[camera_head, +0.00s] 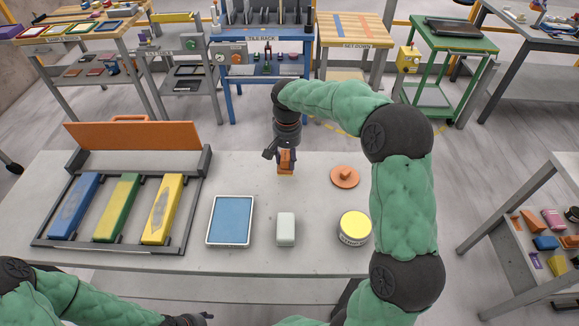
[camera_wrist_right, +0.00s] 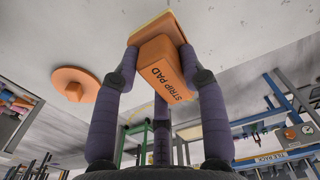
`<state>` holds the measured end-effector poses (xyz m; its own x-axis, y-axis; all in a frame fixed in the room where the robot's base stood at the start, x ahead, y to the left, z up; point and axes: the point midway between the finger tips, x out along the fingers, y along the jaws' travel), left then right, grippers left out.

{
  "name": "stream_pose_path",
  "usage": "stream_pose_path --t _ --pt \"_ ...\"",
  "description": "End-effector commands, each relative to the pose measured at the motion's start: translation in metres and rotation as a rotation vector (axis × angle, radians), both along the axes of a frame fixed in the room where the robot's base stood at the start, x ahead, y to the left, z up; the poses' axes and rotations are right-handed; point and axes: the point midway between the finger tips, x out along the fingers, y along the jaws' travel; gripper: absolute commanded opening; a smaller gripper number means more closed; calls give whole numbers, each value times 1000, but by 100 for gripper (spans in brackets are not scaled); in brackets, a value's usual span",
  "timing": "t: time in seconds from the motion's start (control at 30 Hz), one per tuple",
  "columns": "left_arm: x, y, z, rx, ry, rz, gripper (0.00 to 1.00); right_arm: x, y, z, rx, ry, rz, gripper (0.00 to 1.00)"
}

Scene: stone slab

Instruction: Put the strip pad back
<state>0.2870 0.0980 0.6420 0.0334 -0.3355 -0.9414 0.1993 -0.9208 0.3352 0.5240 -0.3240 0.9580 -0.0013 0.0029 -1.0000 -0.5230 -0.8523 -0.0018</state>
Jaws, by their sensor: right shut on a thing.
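The strip pad (camera_head: 286,162) is a small orange block with a yellowish base; its lettering "STRIP PAD" reads in the right wrist view (camera_wrist_right: 162,72). My right gripper (camera_head: 284,152) is shut on it from above, at the far middle of the stone slab (camera_head: 240,172). In the wrist view the fingers (camera_wrist_right: 160,70) press on both sides of the block. The pad's base is at or just above the slab; I cannot tell if it touches. My left gripper (camera_head: 187,320) shows only partly at the bottom edge, and its jaws are not clear.
An orange round lid with a knob (camera_head: 345,178) lies right of the pad. In front are a yellow-topped tin (camera_head: 355,228), a pale block (camera_head: 286,229) and a blue-topped tray (camera_head: 231,221). A dark rack (camera_head: 205,190) with blue, green and yellow bars stands left.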

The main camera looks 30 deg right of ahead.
Motion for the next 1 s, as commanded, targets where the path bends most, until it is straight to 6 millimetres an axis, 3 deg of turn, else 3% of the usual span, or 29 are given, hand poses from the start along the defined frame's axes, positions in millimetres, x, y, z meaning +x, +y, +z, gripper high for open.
stream_pose_path --t 0.17,0.4,0.83,0.87,0.9,1.0 --pt "0 0 -3 0 0 0 51 3 -6 -8 -1 -1 0 16" --pt "0 0 -14 0 0 0 51 4 -9 -40 1 1 1 16" --pt "0 0 -15 0 0 0 51 4 -9 -45 0 0 0 16" --pt "0 0 -14 0 0 0 51 4 -9 -45 0 0 0 51" --pt "0 0 -14 0 0 0 51 4 -9 -45 0 0 0 62" --pt "0 0 -14 0 0 0 51 4 -9 -45 0 0 1 66"
